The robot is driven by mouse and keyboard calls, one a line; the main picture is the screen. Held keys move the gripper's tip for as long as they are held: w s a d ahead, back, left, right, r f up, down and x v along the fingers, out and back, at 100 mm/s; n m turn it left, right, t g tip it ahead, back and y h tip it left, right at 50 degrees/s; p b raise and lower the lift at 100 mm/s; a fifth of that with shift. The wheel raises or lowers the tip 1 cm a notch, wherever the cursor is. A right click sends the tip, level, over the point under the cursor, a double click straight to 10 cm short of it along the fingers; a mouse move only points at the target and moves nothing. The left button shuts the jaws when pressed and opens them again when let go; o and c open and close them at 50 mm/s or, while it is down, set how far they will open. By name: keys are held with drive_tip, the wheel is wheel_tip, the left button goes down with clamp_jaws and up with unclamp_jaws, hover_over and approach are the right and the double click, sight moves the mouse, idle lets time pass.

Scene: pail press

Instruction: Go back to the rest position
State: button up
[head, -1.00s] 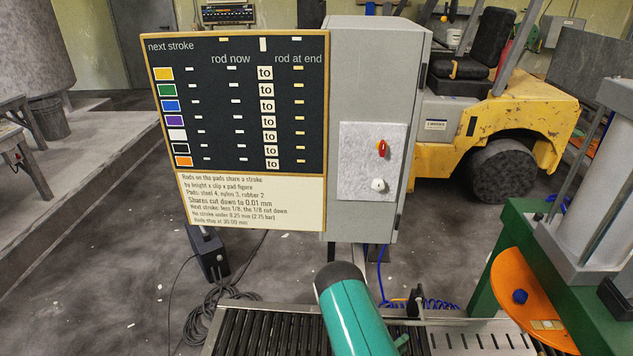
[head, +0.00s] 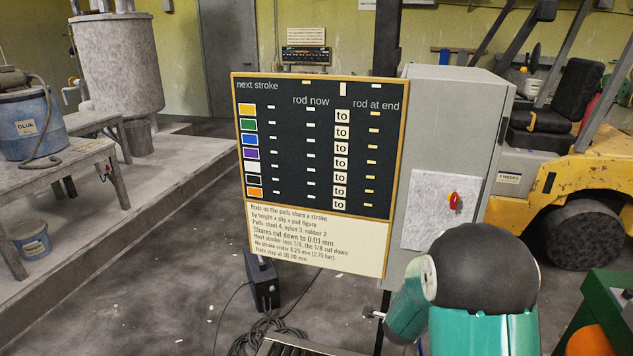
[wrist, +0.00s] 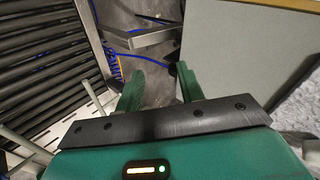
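My gripper (wrist: 160,88) shows in the wrist view with its two green fingers spread apart. Nothing is between them but a view of the floor. The grey cabinet (wrist: 235,45) and the roller conveyor (wrist: 40,75) lie beyond the fingers, to the right and left. In the head view my teal arm with its black joint cap rises at the lower right, before the cabinet (head: 470,110). The fingers cannot be made out clearly there.
A dark board (head: 320,165) with colour swatches stands beside the cabinet, whose panel has a red knob (head: 454,200). A green press part (head: 608,285) is at the lower right, a yellow vehicle (head: 555,190) behind. Open floor (head: 185,270) lies left, beside a raised step.

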drive_tip(key=s+a+r+n+y, duration=0.2)
drive_tip(key=s+a+r+n, duration=0.3)
drive_tip(key=r, duration=0.4)
drive_tip(key=s+a+r+n+y, duration=0.3)
drive_tip(key=s+r+n, duration=0.25)
drive_tip(key=r, duration=0.45)
drive_tip(key=s+r+n+g, duration=0.1)
drive_tip(key=s+r+n, duration=0.2)
drive_tip(key=s, duration=0.7)
drive_tip(key=s+r+n+g+h, duration=0.1)
drive_tip(key=s+n, duration=0.4)
drive_tip(key=s, duration=0.6)
wheel_tip(320, 180, up, 3)
drive_tip(key=shift+s+f+n+g, duration=0.1)
drive_tip(key=shift+s+n+g, duration=0.2)
drive_tip(key=shift+g, duration=0.5)
